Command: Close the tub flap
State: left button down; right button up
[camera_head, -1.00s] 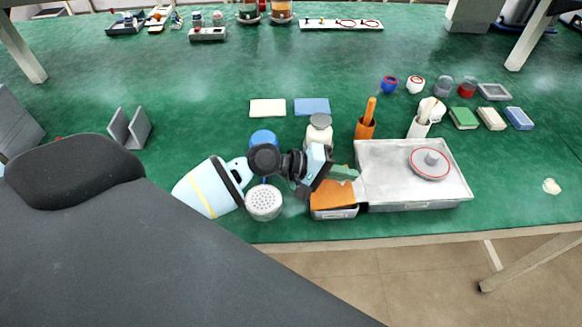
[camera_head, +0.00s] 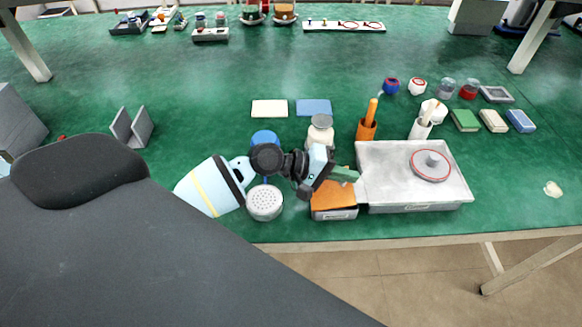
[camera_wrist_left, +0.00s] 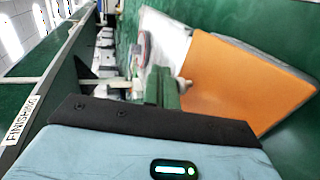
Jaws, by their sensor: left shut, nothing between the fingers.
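The tub (camera_head: 335,214) is a small grey box at the table's front edge, left of the large metal tray. Its orange flap (camera_head: 333,196) lies over the tub's top, flat or nearly flat; a small remaining tilt cannot be ruled out. The orange flap also fills the right of the left wrist view (camera_wrist_left: 235,80). My left gripper (camera_head: 352,174) is shut and empty, just above the flap's far right corner, beside the tray. Its green fingers show in the left wrist view (camera_wrist_left: 162,88); whether they touch the flap I cannot tell. My right gripper is not in view.
The metal tray (camera_head: 390,180) with a round red-rimmed lid (camera_head: 431,165) stands right of the tub. A perforated-top canister (camera_head: 265,203), a blue-topped one (camera_head: 264,138), a white jar (camera_head: 320,130) and an orange holder (camera_head: 366,130) stand close around my arm.

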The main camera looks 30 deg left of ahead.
aim_at(334, 186)
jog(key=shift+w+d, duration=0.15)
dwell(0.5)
pick_arm(q)
jog(key=shift+f, duration=0.1)
